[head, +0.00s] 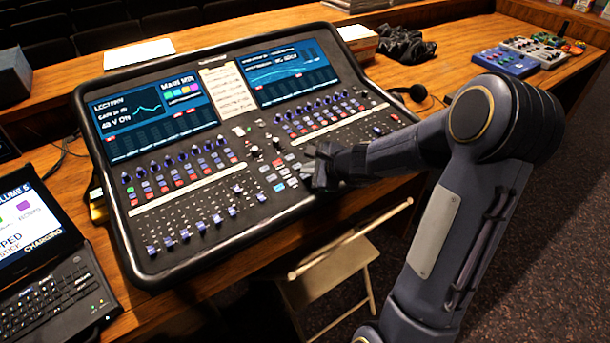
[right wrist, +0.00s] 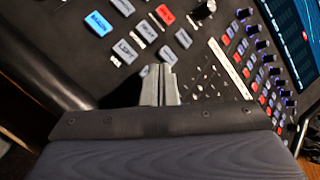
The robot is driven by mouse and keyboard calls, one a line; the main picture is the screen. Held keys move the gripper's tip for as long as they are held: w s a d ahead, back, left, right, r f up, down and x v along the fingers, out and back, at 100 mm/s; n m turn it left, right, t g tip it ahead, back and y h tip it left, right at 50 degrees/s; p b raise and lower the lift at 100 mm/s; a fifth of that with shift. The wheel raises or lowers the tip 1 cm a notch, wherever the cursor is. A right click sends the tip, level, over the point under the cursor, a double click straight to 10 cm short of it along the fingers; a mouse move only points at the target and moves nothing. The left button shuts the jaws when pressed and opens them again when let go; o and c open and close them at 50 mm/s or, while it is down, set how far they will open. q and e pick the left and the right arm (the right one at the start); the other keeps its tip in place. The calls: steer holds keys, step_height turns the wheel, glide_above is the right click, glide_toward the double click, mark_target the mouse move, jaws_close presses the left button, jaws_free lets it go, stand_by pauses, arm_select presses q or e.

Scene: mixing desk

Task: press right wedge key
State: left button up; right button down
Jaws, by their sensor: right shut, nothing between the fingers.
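The black mixing desk (head: 178,248) lies tilted on the wooden table, with a block of keys near its front middle. In the right wrist view this block holds a blue key (right wrist: 98,23), a red key (right wrist: 165,14) and several grey keys (right wrist: 124,52). I cannot tell which one is the right wedge key. My right gripper (head: 312,163) is shut and empty over the desk, just right of the block. In the right wrist view its fingertips (right wrist: 158,70) are close to the lower grey keys; contact cannot be told. My left gripper is not in view.
Faders (head: 185,233) and knobs flank the keys, and two screens (head: 155,108) stand behind them. A laptop (head: 45,260) is at the left. A folding chair (head: 345,258) stands in front. Small pedals (head: 505,61) lie at the back right.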

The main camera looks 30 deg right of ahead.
steer(key=shift+f+b, duration=0.35)
steer(key=shift+b, duration=0.1)
stand_by(0.4)
steer(key=shift+r, duration=0.1)
steer(key=shift+s+r+p, duration=0.1)
steer(key=shift+r+p, duration=0.5)
steer(key=shift+r, duration=0.05)
steer(key=shift+r, duration=0.15)
steer(key=r+p, duration=0.4)
steer(key=r, duration=0.1)
steer(key=shift+s, duration=0.25)
steer(key=shift+f, duration=0.15)
stand_by(0.5)
